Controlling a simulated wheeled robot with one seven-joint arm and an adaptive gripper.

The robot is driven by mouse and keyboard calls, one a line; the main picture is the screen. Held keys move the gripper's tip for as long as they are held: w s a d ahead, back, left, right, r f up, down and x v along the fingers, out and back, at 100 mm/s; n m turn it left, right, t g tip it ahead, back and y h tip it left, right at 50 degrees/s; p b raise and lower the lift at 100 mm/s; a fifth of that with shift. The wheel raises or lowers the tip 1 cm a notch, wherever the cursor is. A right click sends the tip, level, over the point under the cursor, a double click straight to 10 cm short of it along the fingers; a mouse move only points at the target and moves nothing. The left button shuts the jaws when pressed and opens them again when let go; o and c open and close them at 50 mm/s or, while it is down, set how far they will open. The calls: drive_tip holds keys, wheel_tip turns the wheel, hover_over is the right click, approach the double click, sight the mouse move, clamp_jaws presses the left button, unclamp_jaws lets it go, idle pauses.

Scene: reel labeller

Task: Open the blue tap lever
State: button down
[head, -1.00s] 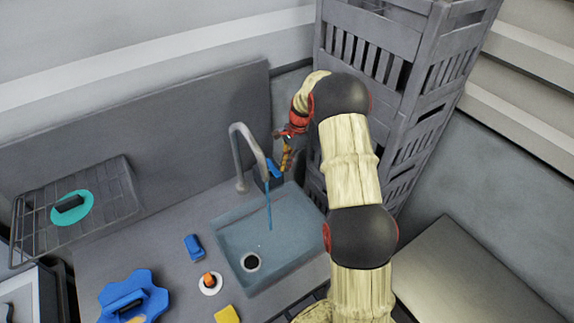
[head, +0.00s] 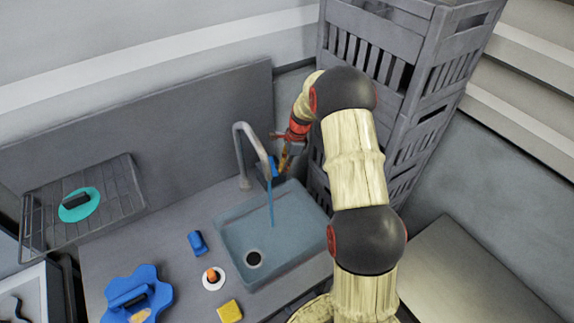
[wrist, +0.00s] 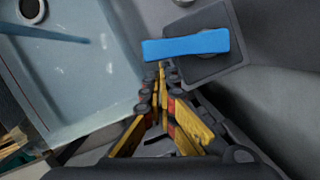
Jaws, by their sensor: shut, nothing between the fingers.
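The blue tap lever (wrist: 186,46) lies across a dark square base in the wrist view. In the head view the lever (head: 274,167) shows small behind the grey spout (head: 240,145). A blue stream of water (head: 271,205) runs from the spout into the sink. My gripper (wrist: 161,72) is shut and empty, its fingertips close beside the lever's near edge; I cannot tell whether they touch it. In the head view my gripper (head: 284,163) is partly hidden at the lever, right of the spout.
The light blue sink (head: 235,236) has a drain hole. A blue block (head: 198,243), an orange-topped white disc (head: 213,279), a yellow block (head: 230,311) and a blue flower-shaped item (head: 150,285) lie on the counter. Grey stacked crates (head: 385,45) stand close behind my arm.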

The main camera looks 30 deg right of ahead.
drive_tip(key=shift+s+a+m+p, duration=0.1)
drive_tip(key=shift+a+m+p, duration=0.3)
drive_tip(key=shift+a, duration=0.35)
drive_tip(key=p+v, duration=0.6)
drive_tip(key=v, duration=0.4)
drive_tip(key=shift+s, duration=0.15)
drive_tip(key=shift+f, duration=0.1)
